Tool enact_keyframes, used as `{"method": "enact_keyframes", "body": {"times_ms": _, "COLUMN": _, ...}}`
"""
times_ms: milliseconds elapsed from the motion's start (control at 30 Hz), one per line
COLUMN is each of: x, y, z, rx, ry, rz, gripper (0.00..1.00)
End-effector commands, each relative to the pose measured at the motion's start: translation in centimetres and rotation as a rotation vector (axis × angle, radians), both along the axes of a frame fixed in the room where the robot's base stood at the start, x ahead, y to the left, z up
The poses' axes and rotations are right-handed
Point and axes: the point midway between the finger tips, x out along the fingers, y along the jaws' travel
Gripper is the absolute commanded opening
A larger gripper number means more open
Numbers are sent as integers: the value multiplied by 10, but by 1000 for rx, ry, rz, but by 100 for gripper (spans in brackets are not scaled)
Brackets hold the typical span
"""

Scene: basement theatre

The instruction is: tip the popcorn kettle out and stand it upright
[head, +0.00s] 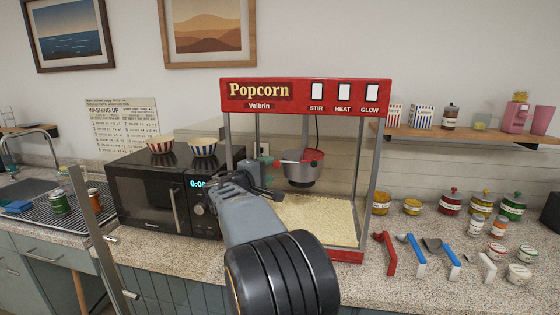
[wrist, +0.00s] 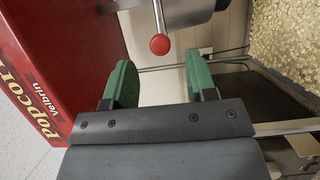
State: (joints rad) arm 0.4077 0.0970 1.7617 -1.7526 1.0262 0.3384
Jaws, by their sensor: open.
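The popcorn kettle (head: 301,172) is a grey metal pot with red at its top, hanging upright inside the red-framed popcorn machine (head: 372,203). Its handle rod points left and ends in a red knob (wrist: 159,44). My gripper (head: 269,171) reaches in at the machine's left side, just left of the kettle. In the wrist view, its green-padded fingers (wrist: 161,72) are open and empty. The knob is just beyond the fingertips, roughly midway between them, and not gripped. Part of the kettle body (wrist: 180,14) shows at the top edge there. The kettle's inside is hidden.
Popcorn (head: 318,216) covers the machine's floor below the kettle. A black microwave (head: 140,188) with two striped bowls on top stands to the left. Red, blue and white scoops (head: 413,255) and several jars lie or stand to the right. The machine's posts are close to my arm.

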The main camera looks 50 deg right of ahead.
Motion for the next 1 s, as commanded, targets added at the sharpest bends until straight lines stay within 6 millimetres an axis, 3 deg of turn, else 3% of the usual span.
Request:
{"method": "enact_keyframes", "body": {"times_ms": 200, "x": 6, "y": -39, "z": 2, "rx": 1, "ry": 1, "rz": -3, "gripper": 52}}
{"method": "enact_keyframes", "body": {"times_ms": 400, "x": 10, "y": -61, "z": 1, "rx": 1, "ry": 0, "rz": -2, "gripper": 52}}
{"method": "enact_keyframes", "body": {"times_ms": 900, "x": 12, "y": -70, "z": 0, "rx": 1, "ry": -1, "rz": 1, "gripper": 52}}
{"method": "enact_keyframes", "body": {"times_ms": 1000, "x": 12, "y": -70, "z": 0, "rx": 1, "ry": -1, "rz": 1, "gripper": 42}}
